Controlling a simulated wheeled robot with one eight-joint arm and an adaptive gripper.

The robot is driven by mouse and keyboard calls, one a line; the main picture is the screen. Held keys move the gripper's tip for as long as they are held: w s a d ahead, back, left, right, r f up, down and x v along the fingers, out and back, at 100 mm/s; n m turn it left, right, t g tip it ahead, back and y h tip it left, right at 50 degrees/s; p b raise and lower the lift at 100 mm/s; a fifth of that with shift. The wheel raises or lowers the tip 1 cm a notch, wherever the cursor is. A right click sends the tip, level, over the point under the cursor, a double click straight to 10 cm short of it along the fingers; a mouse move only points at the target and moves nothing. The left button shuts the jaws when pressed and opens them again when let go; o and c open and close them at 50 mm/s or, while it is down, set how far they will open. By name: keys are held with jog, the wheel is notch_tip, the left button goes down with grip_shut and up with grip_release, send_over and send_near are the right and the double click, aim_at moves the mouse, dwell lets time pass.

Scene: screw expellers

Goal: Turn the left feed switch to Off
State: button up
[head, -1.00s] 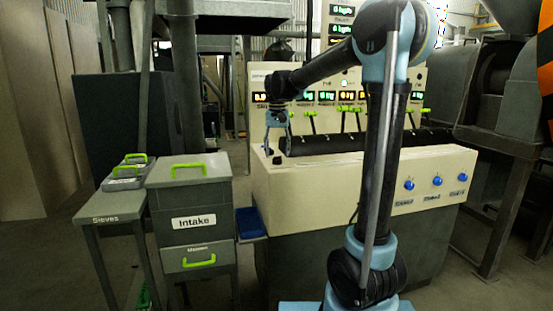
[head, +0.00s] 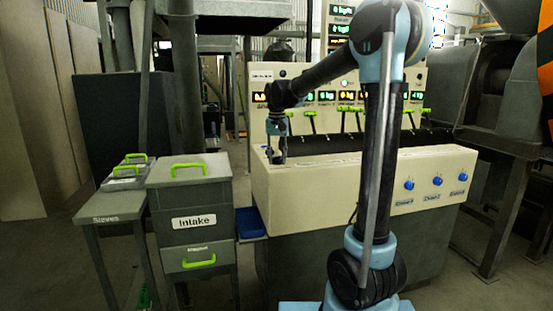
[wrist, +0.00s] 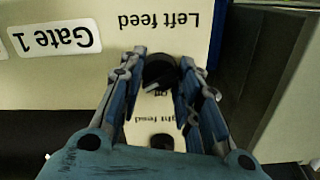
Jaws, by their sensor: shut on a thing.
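The left feed switch (wrist: 159,73) is a dark round knob on the cream panel in the wrist view, beside the upside-down "Left feed" label. A small "Off" mark shows at its lower edge, and a pale line on the knob slants near it. Its exact setting is hard to tell. My gripper (wrist: 161,65) has one finger at each side of the knob and is shut on it. In the head view my gripper (head: 277,158) points down at the left end of the console top and hides the switch.
A second dark knob (wrist: 162,141), by the "Right feed" label, sits between my finger linkages. A "Gate 1" label (wrist: 55,38) lies to the left. The cream console (head: 330,190) carries blue knobs on its front. The grey Intake bin (head: 190,205) stands left of it.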

jog(key=shift+n, duration=0.3)
jog(key=n, duration=1.1)
jog(key=shift+n, duration=0.3)
dwell(0.4)
jog(key=o, duration=1.1)
notch_tip(320, 180, up, 12)
jog(key=shift+w+f, duration=0.1)
